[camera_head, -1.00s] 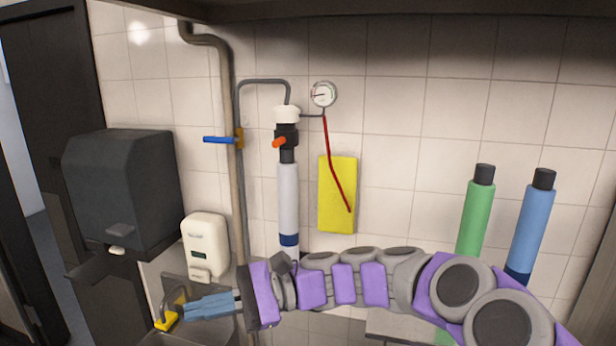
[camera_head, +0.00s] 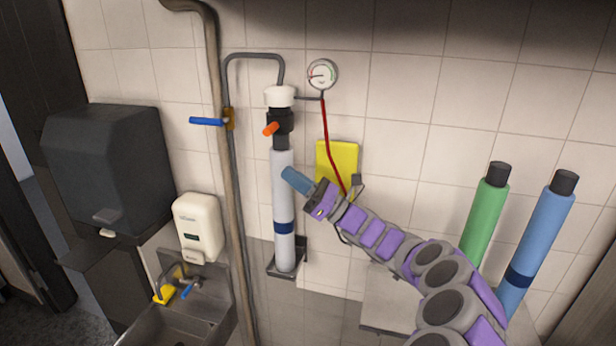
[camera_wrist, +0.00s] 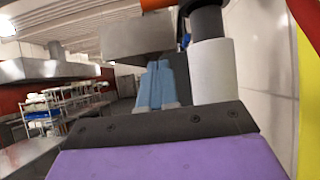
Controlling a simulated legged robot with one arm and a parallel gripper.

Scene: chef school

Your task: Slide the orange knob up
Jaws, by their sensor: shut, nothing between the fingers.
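The orange knob (camera_head: 271,129) sticks out to the left from a black collar (camera_head: 281,121) near the top of a white upright cylinder (camera_head: 283,190) on the tiled wall. A bit of orange shows at the top edge of the wrist view (camera_wrist: 156,4), beside the black neck of the cylinder. My gripper (camera_head: 290,175) has blue fingers, which are shut and empty. In the head view it is below and slightly right of the knob, in front of the white cylinder. In the wrist view the fingers (camera_wrist: 157,85) point up, left of the cylinder. I cannot tell whether they touch it.
A pressure gauge (camera_head: 322,74) with a red hose (camera_head: 330,145) and a yellow panel (camera_head: 336,160) are right of the cylinder. A grey pipe with a blue lever (camera_head: 207,121) is left. Green (camera_head: 486,215) and blue (camera_head: 540,245) cylinders stand right. A sink (camera_head: 185,318) is below.

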